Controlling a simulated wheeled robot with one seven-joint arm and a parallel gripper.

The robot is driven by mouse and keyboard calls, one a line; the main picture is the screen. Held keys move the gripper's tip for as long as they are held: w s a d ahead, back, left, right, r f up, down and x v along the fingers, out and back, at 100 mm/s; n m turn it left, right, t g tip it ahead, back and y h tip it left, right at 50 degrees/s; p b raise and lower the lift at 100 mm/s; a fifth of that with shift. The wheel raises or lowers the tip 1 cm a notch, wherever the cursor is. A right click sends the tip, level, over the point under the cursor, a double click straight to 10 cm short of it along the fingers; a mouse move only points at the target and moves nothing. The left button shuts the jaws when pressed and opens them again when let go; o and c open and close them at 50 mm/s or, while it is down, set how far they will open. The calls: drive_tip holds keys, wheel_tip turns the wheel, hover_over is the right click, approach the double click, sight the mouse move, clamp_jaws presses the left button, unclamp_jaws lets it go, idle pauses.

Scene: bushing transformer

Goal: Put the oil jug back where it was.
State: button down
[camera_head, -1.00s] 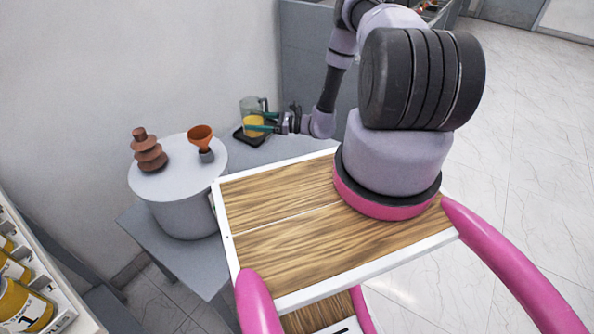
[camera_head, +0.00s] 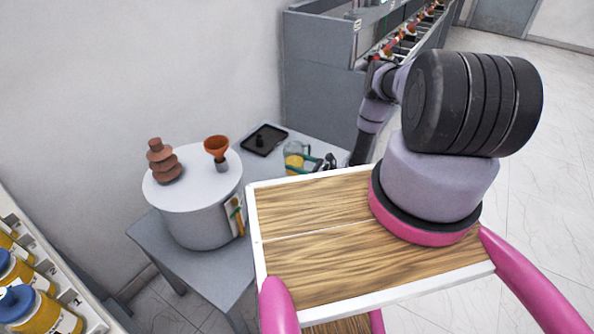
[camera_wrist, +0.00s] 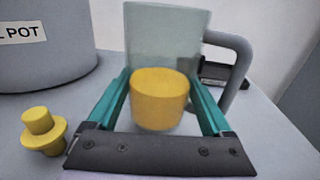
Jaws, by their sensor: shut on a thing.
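The oil jug (camera_head: 293,158) is a clear jug with yellow oil in it and a grey handle. It is right of and nearer than the black tray (camera_head: 280,132), apart from it, over the grey table. My gripper (camera_head: 309,163) is shut on the jug. In the wrist view, the teal fingers of my gripper (camera_wrist: 160,105) lie on both sides of the jug (camera_wrist: 160,40), which looks upright.
A grey tank (camera_head: 195,215) carries a brown stacked insulator (camera_head: 163,163) and an orange funnel (camera_head: 216,148). A yellow stepped part (camera_wrist: 42,130) sits on the table left of my gripper. The tray holds a small dark thing (camera_head: 260,142). A grey cabinet (camera_head: 322,85) stands behind.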

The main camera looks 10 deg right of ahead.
drive_tip(key=shift+f, duration=1.8)
drive_tip(key=shift+f, duration=0.15)
unclamp_jaws()
drive_tip(key=shift+s+d, duration=0.15)
drive_tip(key=v, duration=1.1)
drive_tip(key=shift+s+d, duration=0.15)
drive_tip(key=shift+d, duration=0.05)
